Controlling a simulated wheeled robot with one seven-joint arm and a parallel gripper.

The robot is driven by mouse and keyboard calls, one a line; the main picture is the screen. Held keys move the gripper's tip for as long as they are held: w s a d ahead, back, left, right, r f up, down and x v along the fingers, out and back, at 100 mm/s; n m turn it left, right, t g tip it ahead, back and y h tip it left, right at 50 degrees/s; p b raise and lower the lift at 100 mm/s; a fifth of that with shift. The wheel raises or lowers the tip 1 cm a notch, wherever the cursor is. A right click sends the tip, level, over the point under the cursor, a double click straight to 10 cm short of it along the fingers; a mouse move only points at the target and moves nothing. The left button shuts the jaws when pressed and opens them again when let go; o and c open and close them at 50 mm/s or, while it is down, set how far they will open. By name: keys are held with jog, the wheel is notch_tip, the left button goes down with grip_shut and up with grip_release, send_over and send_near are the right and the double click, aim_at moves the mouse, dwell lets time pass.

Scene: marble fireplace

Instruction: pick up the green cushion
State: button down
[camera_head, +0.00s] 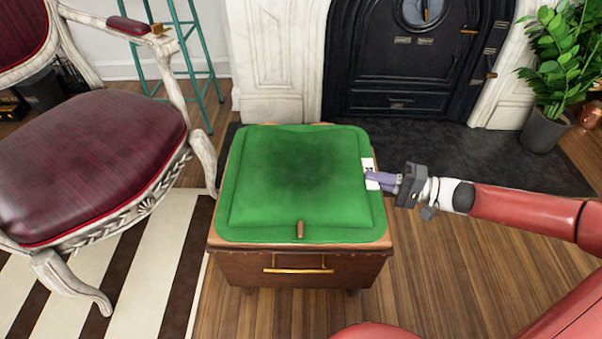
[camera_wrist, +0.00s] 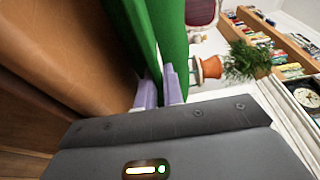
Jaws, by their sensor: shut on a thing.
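The green cushion (camera_head: 290,185) lies flat on top of a brown leather cabinet (camera_head: 245,268), covering most of its top. My gripper (camera_head: 370,179) reaches in from the right and is shut on the cushion's right edge. In the wrist view, the pale purple fingers (camera_wrist: 160,84) meet the green cushion (camera_wrist: 172,32), with the brown leather side of the cabinet close on the left. The cushion shows no clear gap above the cabinet in the head view. The exact pinch is partly hidden.
A small brown object (camera_head: 300,229) shows at the cushion's front edge. A maroon armchair (camera_head: 95,150) stands close on the left. The black fireplace (camera_head: 395,65) is behind, and a potted plant (camera_head: 548,120) stands at the back right. Wooden floor is open in front.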

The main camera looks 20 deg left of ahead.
jog(key=shift+r, duration=0.1)
notch_tip(320, 180, up, 26)
jog(key=p, duration=0.9)
